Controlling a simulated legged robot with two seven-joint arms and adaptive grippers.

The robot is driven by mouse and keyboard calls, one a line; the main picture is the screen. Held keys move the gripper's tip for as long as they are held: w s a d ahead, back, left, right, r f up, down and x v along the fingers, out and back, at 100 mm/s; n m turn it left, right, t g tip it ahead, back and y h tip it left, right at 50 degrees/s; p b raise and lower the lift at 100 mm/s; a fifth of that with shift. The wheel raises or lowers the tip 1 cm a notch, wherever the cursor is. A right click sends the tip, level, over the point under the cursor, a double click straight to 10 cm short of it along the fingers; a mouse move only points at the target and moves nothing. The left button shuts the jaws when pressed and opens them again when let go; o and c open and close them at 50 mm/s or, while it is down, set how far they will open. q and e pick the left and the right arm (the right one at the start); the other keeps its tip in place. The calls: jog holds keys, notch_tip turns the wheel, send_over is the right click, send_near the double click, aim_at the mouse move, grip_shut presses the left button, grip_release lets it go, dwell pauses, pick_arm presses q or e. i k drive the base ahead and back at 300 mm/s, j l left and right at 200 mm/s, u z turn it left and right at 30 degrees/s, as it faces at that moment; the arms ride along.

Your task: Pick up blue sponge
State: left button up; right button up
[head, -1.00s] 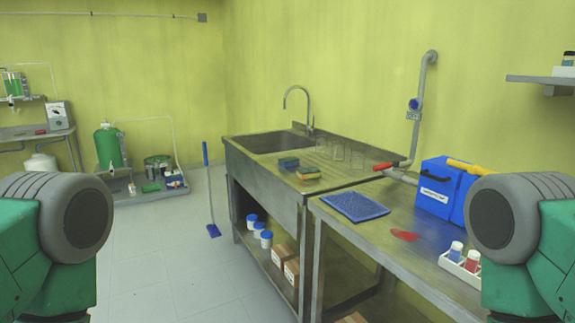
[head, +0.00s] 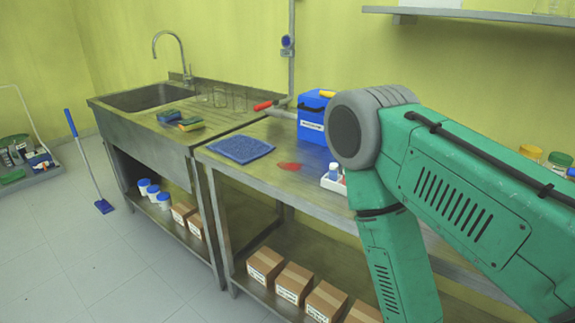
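Two small sponges lie side by side on the metal drainboard at the front right of the sink. The left one, the blue sponge (head: 169,116), looks dark blue on top. The other sponge (head: 191,124) shows yellow and green; their exact layers are too small to tell. Neither gripper is in view. Only the green upper links of my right arm show, bent at the right side, well away from the sponges. My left arm is out of the picture.
Right of the sink (head: 141,97), a metal bench (head: 226,159) holds a blue mat (head: 241,149), a red spill (head: 289,166), a blue box (head: 313,122) and a white rack (head: 330,181). Glasses (head: 221,98) stand behind the sponges. A blue broom (head: 86,160) stands left. Open floor lies in front.

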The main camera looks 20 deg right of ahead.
aim_at(171, 114)
jog(key=z, duration=0.85)
jog(key=i+j+z, duration=0.2)
jog(key=j+z, duration=0.25)
jog(key=j, duration=0.2)
jog(key=j+z, duration=0.45)
jog(key=j, duration=0.25)
jog(key=j+z, duration=0.45)
jog(key=j, duration=0.3)
